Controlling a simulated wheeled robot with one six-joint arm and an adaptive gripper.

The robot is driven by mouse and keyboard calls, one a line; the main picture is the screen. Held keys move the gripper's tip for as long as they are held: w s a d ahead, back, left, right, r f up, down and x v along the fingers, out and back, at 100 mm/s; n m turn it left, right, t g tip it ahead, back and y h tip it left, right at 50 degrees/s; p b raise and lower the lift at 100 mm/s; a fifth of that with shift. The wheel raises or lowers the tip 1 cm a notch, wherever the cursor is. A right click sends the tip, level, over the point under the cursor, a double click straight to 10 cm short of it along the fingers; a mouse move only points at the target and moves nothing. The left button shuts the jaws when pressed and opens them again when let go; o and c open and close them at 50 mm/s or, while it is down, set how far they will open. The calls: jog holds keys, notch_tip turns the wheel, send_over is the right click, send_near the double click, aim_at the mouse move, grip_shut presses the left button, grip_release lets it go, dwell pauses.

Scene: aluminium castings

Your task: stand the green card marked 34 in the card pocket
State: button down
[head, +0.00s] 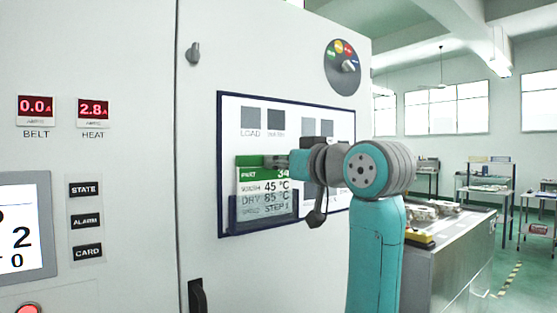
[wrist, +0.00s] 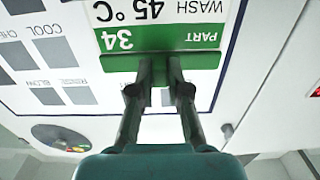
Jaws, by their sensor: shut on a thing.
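The green-topped card marked 34 (head: 250,175) stands upright against the white panel in the head view, its print facing out. Its lower lines look greyed, as if behind the see-through front of the card pocket (head: 232,215). The pocket has dark blue edges at the panel's lower left. My gripper (head: 283,161) is shut on the card's top edge. In the wrist view the card (wrist: 190,40) appears upside down, with the fingertips (wrist: 158,66) on its green top strip. The card's bottom edge is hard to make out, so I cannot tell whether it rests on the pocket floor.
The white panel (head: 232,112) carries grey squares with labels such as LOAD and is framed in dark blue. A round dial (head: 343,68) sits above right, and a black handle (head: 197,297) below left. A metal bench with castings (head: 430,210) stands to the right.

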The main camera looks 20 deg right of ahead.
jog(key=shift+f, duration=0.75)
jog(key=c, duration=1.1)
grip_release()
jog(key=shift+o, duration=0.2)
jog(key=v, duration=1.2)
